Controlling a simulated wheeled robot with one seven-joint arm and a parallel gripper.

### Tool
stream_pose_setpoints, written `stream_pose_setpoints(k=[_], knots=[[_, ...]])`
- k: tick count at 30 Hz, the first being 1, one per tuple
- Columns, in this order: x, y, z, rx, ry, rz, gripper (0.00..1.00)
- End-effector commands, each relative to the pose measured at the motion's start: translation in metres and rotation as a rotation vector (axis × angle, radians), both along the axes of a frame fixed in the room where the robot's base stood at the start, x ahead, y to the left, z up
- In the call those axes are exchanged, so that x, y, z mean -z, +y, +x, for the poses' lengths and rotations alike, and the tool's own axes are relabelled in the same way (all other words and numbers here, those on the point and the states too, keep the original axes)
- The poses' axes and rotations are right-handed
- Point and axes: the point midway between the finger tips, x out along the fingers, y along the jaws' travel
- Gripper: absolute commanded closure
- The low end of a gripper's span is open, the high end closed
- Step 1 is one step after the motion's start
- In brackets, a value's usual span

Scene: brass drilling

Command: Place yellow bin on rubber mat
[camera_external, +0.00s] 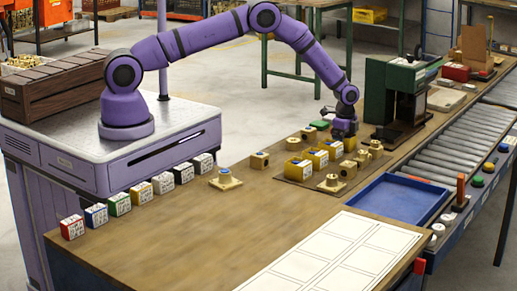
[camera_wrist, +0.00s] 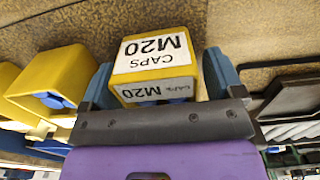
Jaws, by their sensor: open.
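Several yellow bins stand in a diagonal row on the bench, one at the front (camera_external: 299,168), one in the middle (camera_external: 316,157) and one at the back (camera_external: 333,147). My gripper (camera_external: 343,134) is low over the back end of this row, pointing down. In the wrist view, a yellow bin labelled CAPS M20 (camera_wrist: 150,62) lies between the blue fingertips, which are open on either side of it. Another yellow bin (camera_wrist: 45,85) is to its left. A dark brown mat (camera_external: 289,178) lies under the bins; I cannot tell whether it is rubber.
Brass parts (camera_external: 331,183) stand close around the bins. A green drill press (camera_external: 392,90) is just behind right of my gripper. A blue tray (camera_external: 405,199) lies at the right, beside a roller conveyor (camera_external: 470,120).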

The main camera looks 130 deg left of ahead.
Motion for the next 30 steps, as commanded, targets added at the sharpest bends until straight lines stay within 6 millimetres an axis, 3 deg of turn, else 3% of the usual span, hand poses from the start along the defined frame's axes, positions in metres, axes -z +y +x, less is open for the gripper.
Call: stream_pose_setpoints(k=[8,21,30], knots=[[-0.025,0.001,0.000,0.000,-0.001,0.001,0.13],[-0.105,0.000,0.000,0.000,-0.001,0.000,0.13],[-0.123,0.000,0.000,0.000,0.000,0.000,0.13]])
